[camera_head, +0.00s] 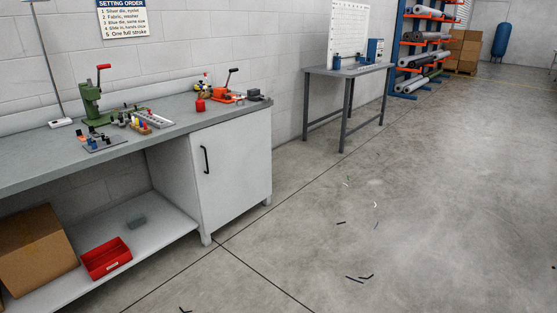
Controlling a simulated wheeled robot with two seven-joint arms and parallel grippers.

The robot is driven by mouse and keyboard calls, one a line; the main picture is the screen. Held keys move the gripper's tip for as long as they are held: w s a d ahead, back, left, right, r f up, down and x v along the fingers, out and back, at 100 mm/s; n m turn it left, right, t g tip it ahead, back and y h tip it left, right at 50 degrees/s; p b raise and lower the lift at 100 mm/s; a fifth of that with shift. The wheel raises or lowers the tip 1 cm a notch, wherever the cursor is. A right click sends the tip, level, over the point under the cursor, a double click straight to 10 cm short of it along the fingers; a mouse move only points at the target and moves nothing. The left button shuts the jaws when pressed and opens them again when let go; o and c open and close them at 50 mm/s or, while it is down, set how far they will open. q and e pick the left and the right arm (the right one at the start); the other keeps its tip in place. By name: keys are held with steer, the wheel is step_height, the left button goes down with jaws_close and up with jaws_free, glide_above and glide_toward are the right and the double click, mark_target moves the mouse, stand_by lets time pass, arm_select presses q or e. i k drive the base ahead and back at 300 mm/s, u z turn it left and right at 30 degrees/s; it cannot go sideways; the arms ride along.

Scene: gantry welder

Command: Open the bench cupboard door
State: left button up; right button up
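The bench cupboard is the white cabinet under the right end of the grey workbench (45,171). Its door (235,172) is a flat white panel facing me and looks shut. A black vertical bar handle (206,160) sits near the door's upper left edge. Neither of my grippers shows in the head view, and nothing is touching the door or handle.
The benchtop holds a green press (92,103), an orange tool (224,97) and small parts. A cardboard box (35,250) and red bin (105,258) are on the lower shelf. Floor before the door is mostly clear, with scattered scraps (355,279). A side table (347,70) stands beyond.

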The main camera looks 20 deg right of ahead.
mark_target(232, 158)
steer(key=z, duration=0.8)
steer(key=i, duration=2.55)
steer(key=u, duration=1.75)
steer(key=i, duration=0.7)
steer(key=u, duration=0.55)
